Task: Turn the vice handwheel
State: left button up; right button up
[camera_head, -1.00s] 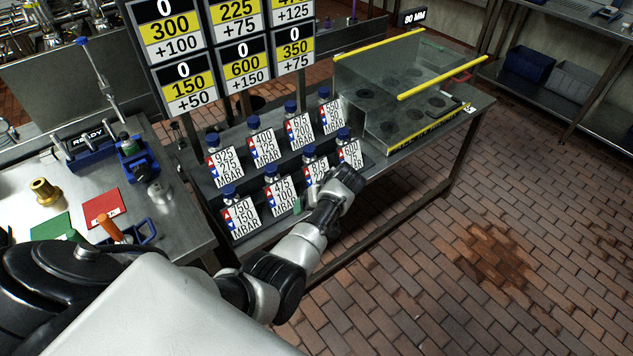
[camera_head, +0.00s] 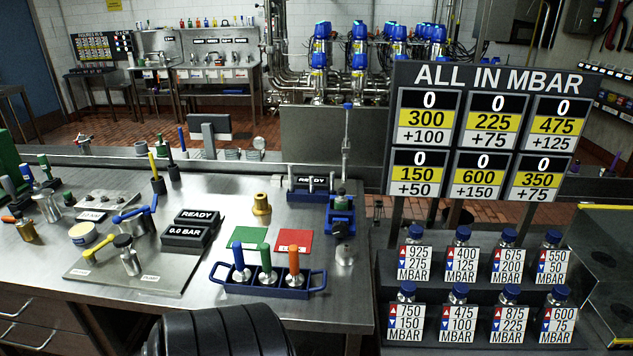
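A blue vice (camera_head: 340,214) stands at the right end of the steel workbench (camera_head: 330,290). A dark and green piece shows at its top. A silver round part (camera_head: 344,254) sits at its front, close to the bench's right edge; I cannot tell for sure whether this is the handwheel. Neither of my grippers is in view. Only a black rounded part of my own body shows at the bottom, well in front of the vice.
A blue rack (camera_head: 268,289) with several coloured-handled tools stands in front of green (camera_head: 246,238) and red (camera_head: 294,242) mats. Labelled bottles (camera_head: 463,236) stand on steps to the right.

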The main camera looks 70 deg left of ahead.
aim_at(339, 228)
jog(key=i+u, duration=0.15)
jog(key=u, duration=2.2)
